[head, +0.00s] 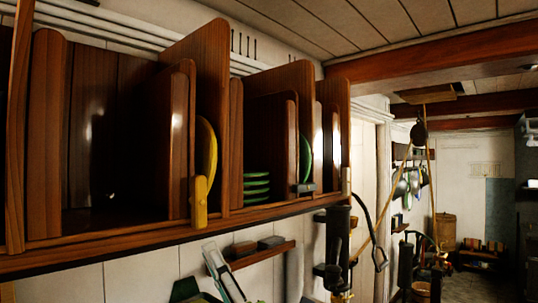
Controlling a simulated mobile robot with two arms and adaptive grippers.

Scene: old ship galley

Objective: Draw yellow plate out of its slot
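The yellow plate (207,148) stands on edge in a narrow slot of the wooden rack. Only its curved edge shows between two wooden dividers. An upright yellow block (200,203) stands at the front of this slot, just below the plate. A pale grey, tilted part at the bottom of the head view looks like my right gripper (222,270). It is below the rack and apart from the plate. Its fingers cannot be made out clearly. My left gripper is not in view.
Green plates (256,188) lie stacked in the slot to the right. Another green plate (305,158) stands on edge farther right, behind a dark grey block (307,188). A small wooden shelf (263,256) and a black fixture (338,236) are below the rack.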

